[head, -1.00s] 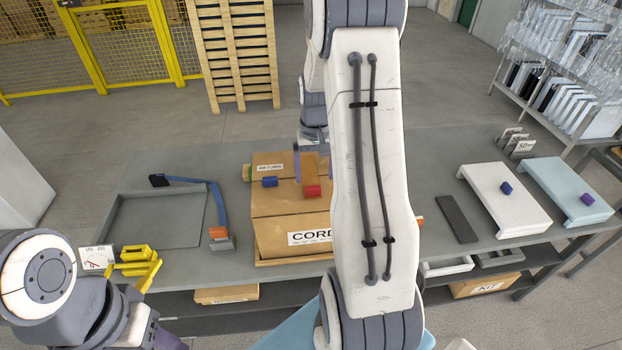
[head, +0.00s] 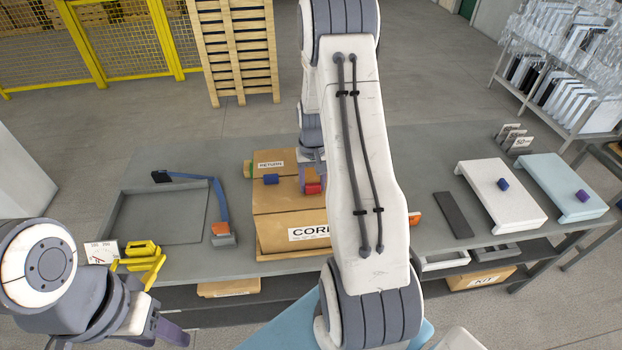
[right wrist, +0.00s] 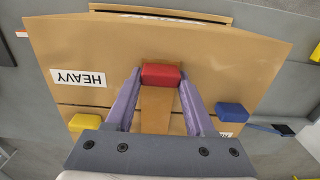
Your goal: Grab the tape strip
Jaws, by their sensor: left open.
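The brown tape strip (right wrist: 157,108) lies along the top of the cardboard carton (head: 290,205) and ends in a red tab (right wrist: 162,75). The red tab also shows in the head view (head: 313,188). My right gripper (right wrist: 160,80) is over the carton, one purple finger on each side of the red tab. The fingertips are very close to its sides; whether they press on it cannot be told. In the head view my right arm hides part of the carton. My left gripper (head: 158,336) is open and empty at the lower left, away from the carton.
A blue tab (right wrist: 232,112) and a yellow tab (right wrist: 82,122) are also on the carton. A blue strap-like tool (head: 216,200) and a shallow tray (head: 120,212) lie left of it. White (head: 490,190) and light-blue (head: 560,185) stands are at the right.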

